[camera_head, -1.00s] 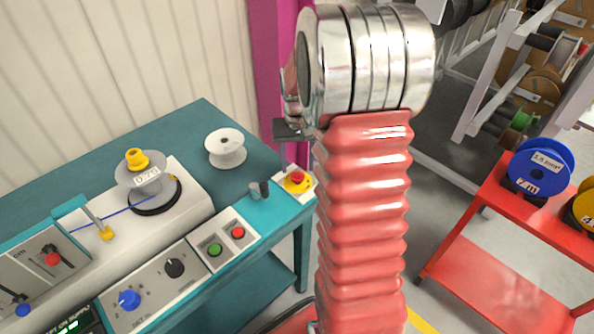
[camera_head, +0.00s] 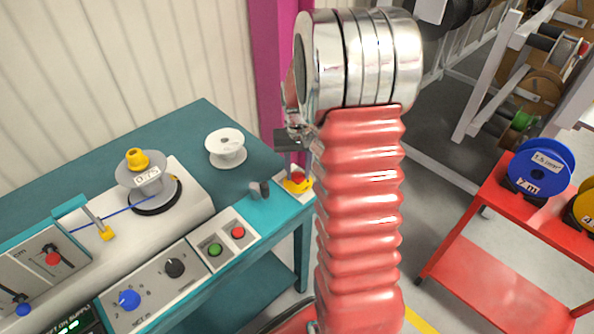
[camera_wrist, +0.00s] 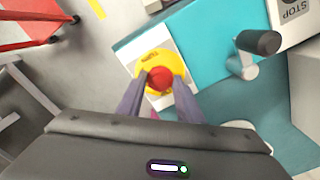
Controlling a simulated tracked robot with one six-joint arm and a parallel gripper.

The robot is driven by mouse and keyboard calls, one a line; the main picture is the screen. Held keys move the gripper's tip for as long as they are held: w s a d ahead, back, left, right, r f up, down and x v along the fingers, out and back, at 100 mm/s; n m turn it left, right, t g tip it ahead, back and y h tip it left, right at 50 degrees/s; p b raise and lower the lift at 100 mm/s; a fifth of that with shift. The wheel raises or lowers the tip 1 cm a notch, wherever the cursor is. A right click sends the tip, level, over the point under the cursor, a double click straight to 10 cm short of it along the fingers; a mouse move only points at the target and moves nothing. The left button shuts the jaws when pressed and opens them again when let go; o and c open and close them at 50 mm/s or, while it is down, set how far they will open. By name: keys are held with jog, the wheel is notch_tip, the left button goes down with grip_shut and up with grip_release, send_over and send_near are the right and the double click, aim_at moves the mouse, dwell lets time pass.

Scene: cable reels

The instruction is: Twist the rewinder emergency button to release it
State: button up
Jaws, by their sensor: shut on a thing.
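The emergency button is a red mushroom knob (camera_wrist: 159,79) on a yellow base (camera_wrist: 160,58). It sits on a white plate at the corner of the teal bench. My gripper (camera_wrist: 158,88) points down at it in the wrist view, with one finger on either side of the red knob, shut on it. In the head view the emergency button (camera_head: 298,181) shows at the bench's right corner, partly covered by my gripper (camera_head: 296,172) above it.
A small grey crank handle (camera_head: 259,190) stands just left of the button and also shows in the wrist view (camera_wrist: 256,44). The green and red push buttons (camera_head: 226,241) are farther left. A white empty reel (camera_head: 226,147) lies behind. A red cart (camera_head: 490,215) stands to the right.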

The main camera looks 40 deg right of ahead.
jog(key=shift+c, duration=1.4)
jog(key=shift+a, duration=0.15)
jog(key=shift+c, duration=0.4)
jog(key=shift+m, duration=0.4)
jog(key=m, duration=0.2)
jog(key=shift+m, duration=2.6)
